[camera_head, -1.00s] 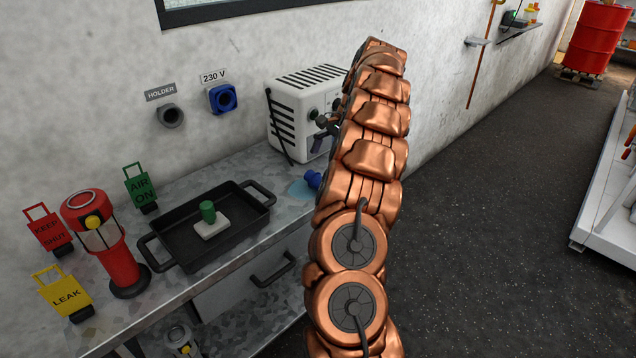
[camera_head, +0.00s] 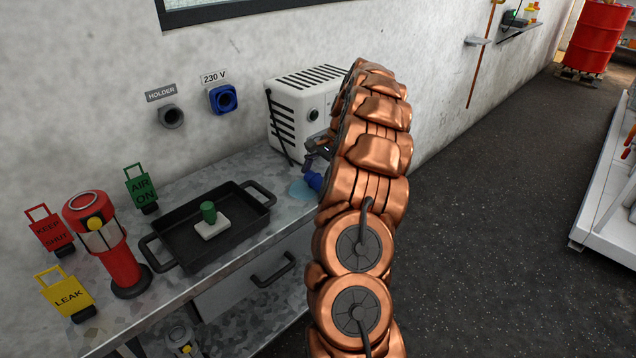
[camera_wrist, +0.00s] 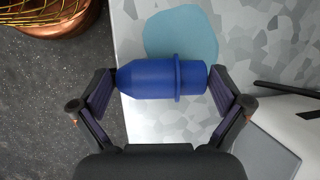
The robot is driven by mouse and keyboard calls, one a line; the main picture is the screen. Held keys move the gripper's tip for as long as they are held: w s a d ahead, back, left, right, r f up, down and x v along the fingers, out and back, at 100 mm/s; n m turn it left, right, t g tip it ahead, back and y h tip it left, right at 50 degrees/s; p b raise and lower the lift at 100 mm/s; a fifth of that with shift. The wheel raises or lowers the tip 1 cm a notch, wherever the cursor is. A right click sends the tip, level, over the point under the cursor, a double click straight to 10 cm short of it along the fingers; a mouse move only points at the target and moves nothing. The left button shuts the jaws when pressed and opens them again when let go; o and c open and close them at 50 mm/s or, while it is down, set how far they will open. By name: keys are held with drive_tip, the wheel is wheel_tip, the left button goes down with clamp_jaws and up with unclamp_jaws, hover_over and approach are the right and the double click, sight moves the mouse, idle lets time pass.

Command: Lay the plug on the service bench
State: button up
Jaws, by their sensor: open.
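The blue plug (camera_wrist: 150,82) lies on its side on the service bench (camera_wrist: 150,125), close to its front edge, partly over a pale blue patch (camera_wrist: 190,32). In the head view my gripper (camera_head: 318,150) is just above the plug, mostly hidden by my arm.
A white vented box (camera_head: 290,115) with a dark cable stands behind the plug. A black tray (camera_head: 172,240) with a green-knobbed piece is to the left, then a red lamp (camera_head: 118,260) and tags. A blue 230 V socket (camera_head: 222,99) and a holder (camera_head: 171,116) are on the wall.

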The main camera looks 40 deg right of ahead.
drive_tip(key=shift+c, duration=0.3)
drive_tip(key=c, duration=1)
drive_tip(key=shift+r, duration=0.1)
